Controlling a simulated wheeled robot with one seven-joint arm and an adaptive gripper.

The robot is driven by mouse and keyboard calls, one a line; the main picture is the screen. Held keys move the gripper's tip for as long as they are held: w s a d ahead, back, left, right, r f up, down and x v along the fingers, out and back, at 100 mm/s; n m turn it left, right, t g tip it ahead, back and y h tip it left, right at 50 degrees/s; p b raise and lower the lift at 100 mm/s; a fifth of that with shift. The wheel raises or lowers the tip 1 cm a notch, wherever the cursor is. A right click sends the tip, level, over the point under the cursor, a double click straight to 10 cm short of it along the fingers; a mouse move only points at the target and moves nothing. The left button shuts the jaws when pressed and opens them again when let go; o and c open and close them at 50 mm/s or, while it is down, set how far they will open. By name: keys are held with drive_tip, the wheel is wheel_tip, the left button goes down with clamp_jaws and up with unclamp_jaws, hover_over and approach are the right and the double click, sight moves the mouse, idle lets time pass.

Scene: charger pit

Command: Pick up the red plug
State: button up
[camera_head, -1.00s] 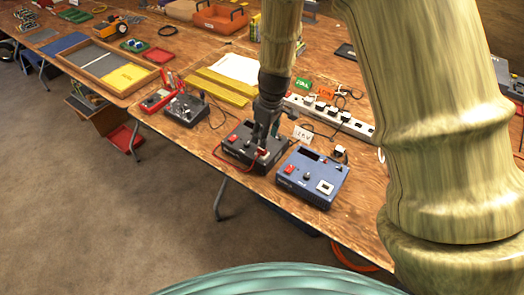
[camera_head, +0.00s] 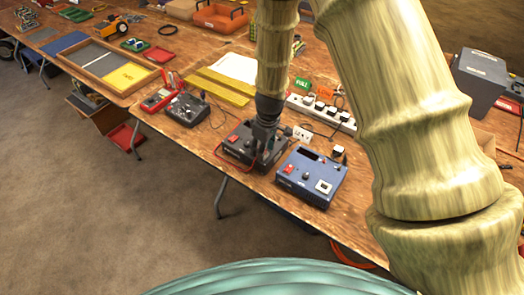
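My gripper (camera_head: 262,149) points down over the black charger box (camera_head: 232,154) at the table's front edge. Its fingers are small and dark against the box, so I cannot tell whether they are open or shut. A red lead (camera_head: 236,167) loops along the front of this box and rises by my gripper. I cannot make out the red plug itself; my gripper hides that part of the box top.
A blue box (camera_head: 312,178) stands close on the right of the black box. Another dark device (camera_head: 187,109) and a red multimeter (camera_head: 157,100) are to the left. A white power strip (camera_head: 320,113) with several black plugs lies behind.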

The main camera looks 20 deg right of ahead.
clamp_jaws()
drive_tip(key=shift+r, duration=0.1)
idle(0.3)
